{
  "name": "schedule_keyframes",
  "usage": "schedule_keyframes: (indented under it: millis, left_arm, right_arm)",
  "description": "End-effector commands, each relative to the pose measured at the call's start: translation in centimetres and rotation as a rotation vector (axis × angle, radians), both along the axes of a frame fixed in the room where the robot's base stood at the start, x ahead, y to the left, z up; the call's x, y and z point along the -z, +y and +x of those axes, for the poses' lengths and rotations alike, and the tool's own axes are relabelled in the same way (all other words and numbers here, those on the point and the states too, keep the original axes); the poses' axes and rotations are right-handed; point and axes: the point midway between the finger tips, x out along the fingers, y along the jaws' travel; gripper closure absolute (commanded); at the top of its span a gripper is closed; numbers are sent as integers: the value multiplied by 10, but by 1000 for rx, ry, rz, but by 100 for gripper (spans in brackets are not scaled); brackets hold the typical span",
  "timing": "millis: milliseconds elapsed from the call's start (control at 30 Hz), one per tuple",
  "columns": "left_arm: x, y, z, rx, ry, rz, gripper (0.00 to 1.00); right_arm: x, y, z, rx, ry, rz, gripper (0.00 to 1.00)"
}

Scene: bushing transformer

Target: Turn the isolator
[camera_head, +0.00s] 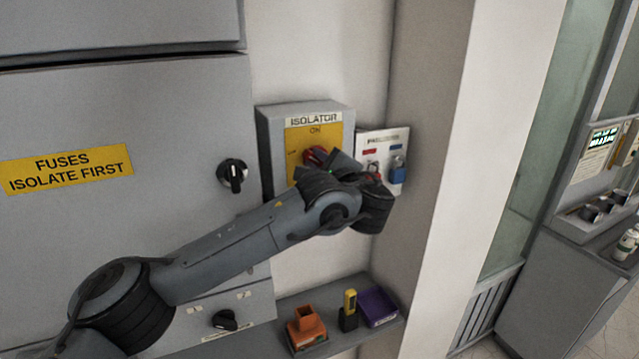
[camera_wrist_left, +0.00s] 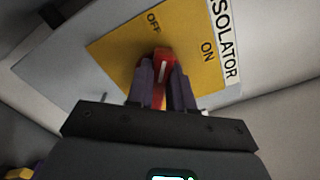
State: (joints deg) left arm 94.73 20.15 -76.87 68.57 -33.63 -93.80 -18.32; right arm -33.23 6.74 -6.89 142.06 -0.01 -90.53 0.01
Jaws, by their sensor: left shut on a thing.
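The isolator (camera_head: 264,125) is a grey wall box with a yellow plate, which also shows in the left wrist view (camera_wrist_left: 115,52). Its red knob (camera_head: 316,155) is partly hidden by my gripper in the head view. My left gripper (camera_wrist_left: 161,70) is shut on the red knob (camera_wrist_left: 160,57), one finger on each side. In the left wrist view the knob's white line runs nearly upright, its top pointing closer to OFF than to ON. The left gripper (camera_head: 324,162) is mostly hidden behind my wrist in the head view. My right gripper is not in view.
A white board (camera_head: 382,140) with a blue padlock (camera_head: 398,172) is close right of the isolator. A grey cabinet (camera_head: 120,110) with a black knob (camera_head: 232,176) stands left. Below, a shelf (camera_head: 350,334) holds an orange item (camera_head: 306,325), a yellow-black tool (camera_head: 349,308) and a purple tray (camera_head: 378,306).

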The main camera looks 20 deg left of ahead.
Motion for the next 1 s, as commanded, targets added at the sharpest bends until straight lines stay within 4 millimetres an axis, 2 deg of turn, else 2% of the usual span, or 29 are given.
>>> schedule_keyframes:
  millis: [33,400,700,1000]
  left_arm:
    - [9,0,0,-1,-34,-34,100]
    - [10,1,-1,1,-268,-272,100]
    - [9,1,-2,1,-399,-405,100]
    - [8,1,-2,0,-454,-462,100]
  right_arm:
    - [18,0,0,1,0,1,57]
    - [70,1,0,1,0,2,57]
    - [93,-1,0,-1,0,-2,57]
    - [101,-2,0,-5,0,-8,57]
